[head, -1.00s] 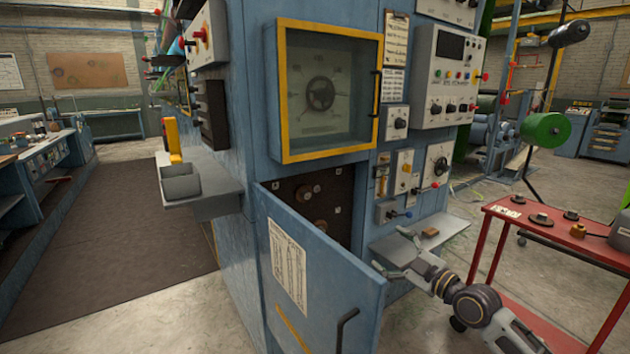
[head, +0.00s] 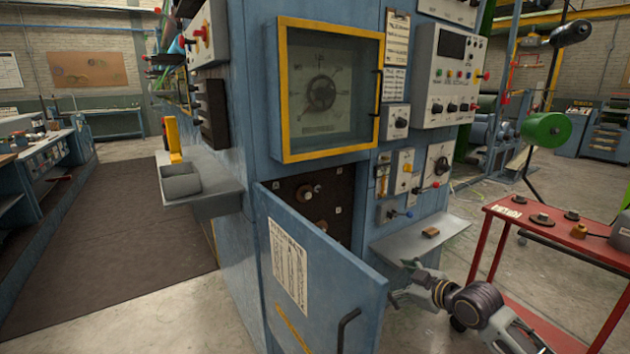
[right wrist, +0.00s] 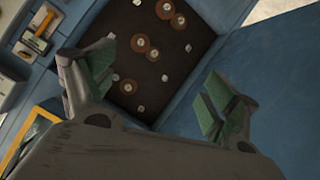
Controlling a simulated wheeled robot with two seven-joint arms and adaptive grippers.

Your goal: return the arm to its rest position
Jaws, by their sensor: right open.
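My right gripper (head: 402,280) is low at the right of the blue cabinet, just beyond the free edge of the open cabinet door (head: 352,285) in the head view. Its fingertips are partly hidden or close to the door edge. In the right wrist view the right gripper (right wrist: 160,95) has its two green-padded fingers spread wide apart with nothing between them. Behind them shows the dark panel (right wrist: 150,45) with several round brown knobs inside the cabinet. My left gripper is not in the head view.
The grey shelf (head: 400,243) with a small brown block (head: 431,233) is just above the right gripper. A red cart (head: 545,235) stands to the right. A grey side shelf (head: 215,200) holds a grey bin (head: 180,182). Open floor (head: 150,320) lies to the left.

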